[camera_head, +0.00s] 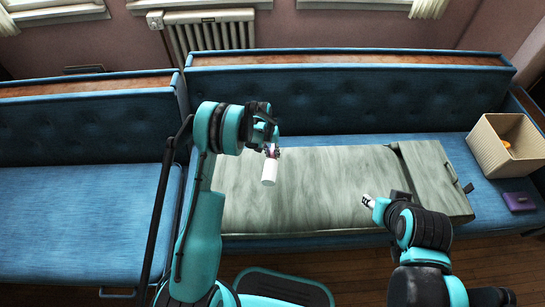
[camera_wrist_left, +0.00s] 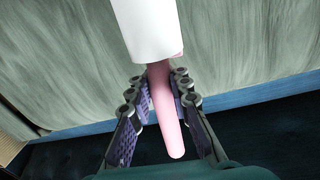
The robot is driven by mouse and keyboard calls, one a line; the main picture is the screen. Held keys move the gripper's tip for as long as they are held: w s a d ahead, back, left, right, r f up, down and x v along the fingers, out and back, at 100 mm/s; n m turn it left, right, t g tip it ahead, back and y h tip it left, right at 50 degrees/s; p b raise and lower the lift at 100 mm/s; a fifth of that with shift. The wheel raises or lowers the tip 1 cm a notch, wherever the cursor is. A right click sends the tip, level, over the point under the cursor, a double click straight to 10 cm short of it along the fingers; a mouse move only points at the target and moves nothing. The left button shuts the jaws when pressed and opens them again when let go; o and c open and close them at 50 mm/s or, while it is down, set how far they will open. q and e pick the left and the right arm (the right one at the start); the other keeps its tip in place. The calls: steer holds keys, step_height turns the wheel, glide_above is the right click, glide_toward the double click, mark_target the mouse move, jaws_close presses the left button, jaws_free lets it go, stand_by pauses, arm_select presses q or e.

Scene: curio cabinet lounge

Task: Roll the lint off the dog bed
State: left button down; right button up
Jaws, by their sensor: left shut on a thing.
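The lint roller has a white cylinder head (camera_head: 269,172) and a pink handle; in the left wrist view the pink handle (camera_wrist_left: 165,110) runs between the fingers. My left gripper (camera_head: 271,150) is shut on that handle, and the white head points down over the left part of the dog bed. I cannot tell whether the head touches the bed. The dog bed (camera_head: 325,190) is a flat grey-green pad on the blue bench, with a raised block at its right end. My right gripper (camera_head: 368,201) is over the bed's front right part; its finger opening is unclear.
The blue backrest (camera_head: 340,95) runs behind the bed. The left bench seat (camera_head: 80,220) is clear.

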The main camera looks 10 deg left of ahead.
arm_select(q)
steer(key=shift+r+p, duration=0.75)
steer(key=shift+r, duration=1.2)
